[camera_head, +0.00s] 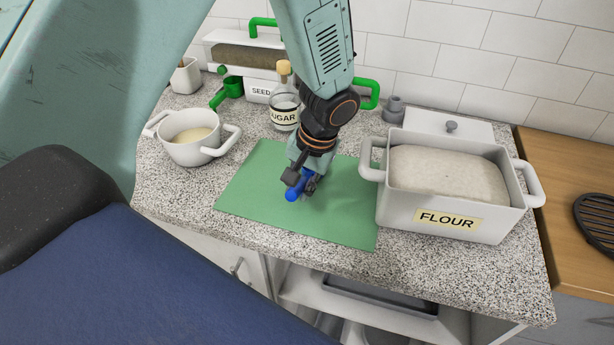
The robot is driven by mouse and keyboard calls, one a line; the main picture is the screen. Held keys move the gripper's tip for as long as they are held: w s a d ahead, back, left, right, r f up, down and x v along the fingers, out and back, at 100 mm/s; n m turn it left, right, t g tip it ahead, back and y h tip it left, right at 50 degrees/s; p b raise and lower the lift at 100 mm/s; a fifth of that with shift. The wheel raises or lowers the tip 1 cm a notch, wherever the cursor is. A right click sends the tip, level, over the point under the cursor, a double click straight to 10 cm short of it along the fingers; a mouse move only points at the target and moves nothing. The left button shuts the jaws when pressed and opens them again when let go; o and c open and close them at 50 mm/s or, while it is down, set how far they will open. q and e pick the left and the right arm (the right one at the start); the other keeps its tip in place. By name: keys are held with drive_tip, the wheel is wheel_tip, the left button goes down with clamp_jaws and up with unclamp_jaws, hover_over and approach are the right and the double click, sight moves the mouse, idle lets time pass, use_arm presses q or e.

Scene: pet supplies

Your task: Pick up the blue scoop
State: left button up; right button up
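The blue scoop (292,194) is on the green mat (345,212) in the middle of the counter, mostly hidden by my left gripper. My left gripper (302,183) points down at the mat, with its dark fingers at either side of the blue part. It is too small to tell whether the fingers press on the scoop or stand apart from it. I cannot tell whether the scoop touches the mat. My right gripper is not in view.
A flour container (445,215) stands right of the mat. A white pot (190,138) stands left. A sugar jar (285,110), a green scoop (230,88) and a seed container (262,88) with green handles are behind. The counter's front edge is just below the mat.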

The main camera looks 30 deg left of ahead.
use_arm(q)
drive_tip(key=shift+c, duration=0.6)
drive_tip(key=shift+s, duration=0.1)
clamp_jaws()
drive_tip(key=shift+d, duration=0.1)
drive_tip(key=shift+r, duration=0.1)
